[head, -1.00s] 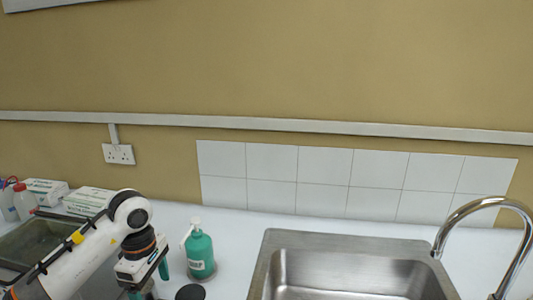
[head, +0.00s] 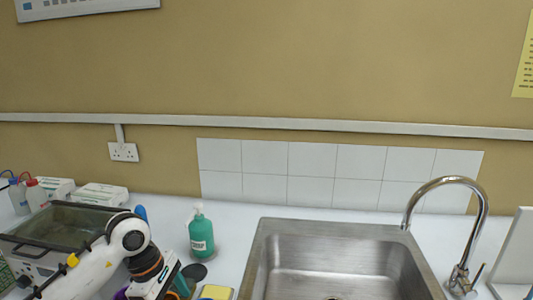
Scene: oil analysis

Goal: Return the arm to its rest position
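My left arm (head: 125,236) comes in from the lower left in the head view and bends down at its white and black elbow. My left gripper (head: 180,284) is at the bottom edge, in front of the green soap bottle and left of the sink. Teal parts show at its end, but the fingers are cut off by the frame, so I cannot tell whether it is open or shut. My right arm and gripper are not in view.
A green pump bottle (head: 200,236) stands beside a black disc (head: 193,272) and a yellow item (head: 216,292). A steel sink (head: 335,236) with a chrome tap (head: 482,215) is to the right. A water bath (head: 60,227), boxes (head: 100,195) and wash bottles (head: 36,196) are left.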

